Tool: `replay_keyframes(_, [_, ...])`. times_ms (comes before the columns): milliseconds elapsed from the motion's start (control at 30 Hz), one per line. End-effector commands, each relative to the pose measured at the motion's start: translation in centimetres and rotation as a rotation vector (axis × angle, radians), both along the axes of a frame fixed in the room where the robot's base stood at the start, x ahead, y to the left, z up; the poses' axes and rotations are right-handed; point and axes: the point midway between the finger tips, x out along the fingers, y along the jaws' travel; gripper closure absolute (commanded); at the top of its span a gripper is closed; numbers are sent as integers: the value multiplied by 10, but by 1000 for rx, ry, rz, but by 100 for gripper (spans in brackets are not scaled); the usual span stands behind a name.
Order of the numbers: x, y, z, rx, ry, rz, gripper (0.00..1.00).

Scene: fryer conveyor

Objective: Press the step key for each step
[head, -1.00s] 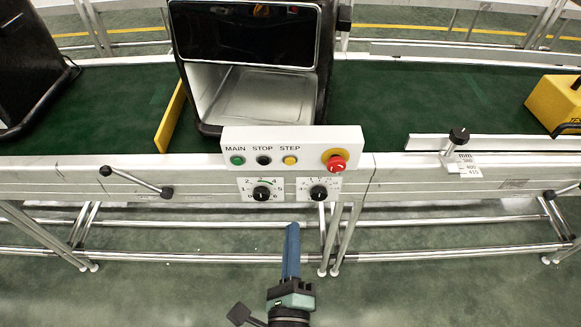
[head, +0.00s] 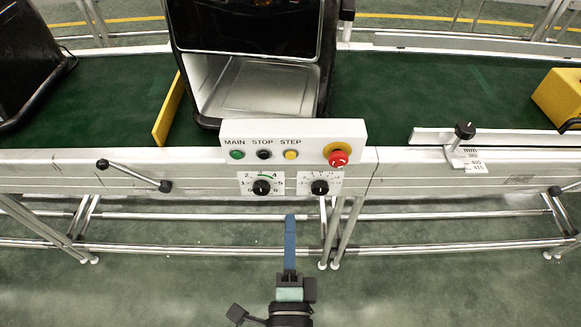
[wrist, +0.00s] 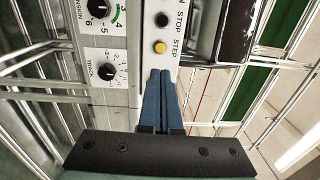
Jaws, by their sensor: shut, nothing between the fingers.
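The yellow STEP key (head: 291,155) is on the white control panel (head: 350,131), right of the black STOP key (head: 264,155) and the green MAIN key (head: 237,155). My gripper (head: 290,216) has its long blue fingers shut with nothing between them. In the head view its tips show below the panel, under the STEP key. In the wrist view the fingertips (wrist: 160,72) point at the STEP key (wrist: 160,47), with a small gap between them in the picture. I cannot tell the distance in depth.
A red emergency knob (head: 338,158) stands out right of the STEP key. Two black dials (head: 262,187) sit below the panel. A clamp lever (head: 135,176) sticks out at left. The green belt (head: 430,90) and a dark machine housing lie behind. The floor in front is clear.

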Motion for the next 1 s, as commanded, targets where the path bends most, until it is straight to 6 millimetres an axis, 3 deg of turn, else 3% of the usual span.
replay_keyframes(600, [107,-1,5,2,-2,-1,100])
replay_keyframes(800, [125,-1,5,2,0,-1,100])
replay_keyframes(1000, [129,-1,6,2,1,-1,100])
